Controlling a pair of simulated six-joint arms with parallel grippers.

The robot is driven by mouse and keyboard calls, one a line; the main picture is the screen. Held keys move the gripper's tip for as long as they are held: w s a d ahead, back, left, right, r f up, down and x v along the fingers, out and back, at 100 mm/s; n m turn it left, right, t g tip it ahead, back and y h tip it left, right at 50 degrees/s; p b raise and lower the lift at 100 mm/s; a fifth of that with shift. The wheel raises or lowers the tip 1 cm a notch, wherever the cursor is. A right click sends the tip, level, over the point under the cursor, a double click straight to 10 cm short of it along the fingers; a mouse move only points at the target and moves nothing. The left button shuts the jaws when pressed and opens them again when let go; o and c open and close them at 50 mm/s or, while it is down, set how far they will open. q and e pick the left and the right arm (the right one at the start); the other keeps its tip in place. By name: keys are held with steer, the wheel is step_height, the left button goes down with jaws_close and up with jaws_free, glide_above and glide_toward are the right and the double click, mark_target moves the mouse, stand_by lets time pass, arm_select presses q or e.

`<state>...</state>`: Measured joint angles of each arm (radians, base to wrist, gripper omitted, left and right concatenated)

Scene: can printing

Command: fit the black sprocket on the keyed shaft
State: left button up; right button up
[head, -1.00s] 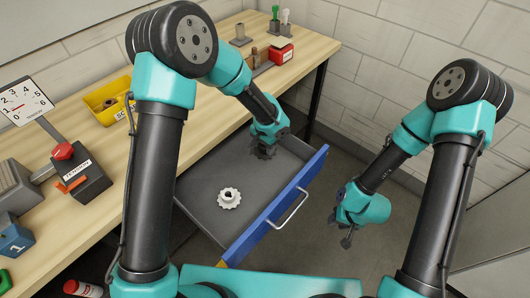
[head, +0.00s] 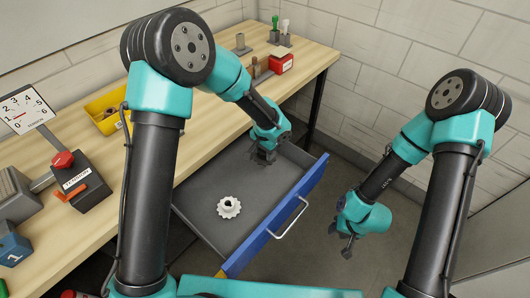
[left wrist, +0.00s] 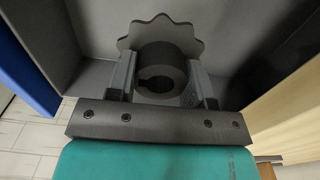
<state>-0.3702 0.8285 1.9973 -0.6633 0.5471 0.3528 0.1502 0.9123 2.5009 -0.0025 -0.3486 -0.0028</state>
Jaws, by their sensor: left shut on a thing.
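The black sprocket (left wrist: 161,62) is between the two fingers of my left gripper (left wrist: 163,86) in the left wrist view. Its hub faces the camera and shows a bore with a key slot; its toothed rim lies behind the hub. In the head view my left gripper (head: 265,156) points down inside the open drawer, near its far end, shut on the sprocket. My right gripper (head: 341,240) hangs empty right of the drawer, its small fingers apart. A small grey post on a base (head: 240,44) stands on the bench; I cannot tell whether it is the keyed shaft.
A white sprocket (head: 229,207) lies in the drawer (head: 200,190), whose front is blue with a handle. The bench (head: 200,125) carries a yellow bin (head: 104,107), a red box (head: 281,61), a dial gauge (head: 24,110) and a lever unit (head: 77,183).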

arm_select(q)
steer(key=shift+r, duration=1.5)
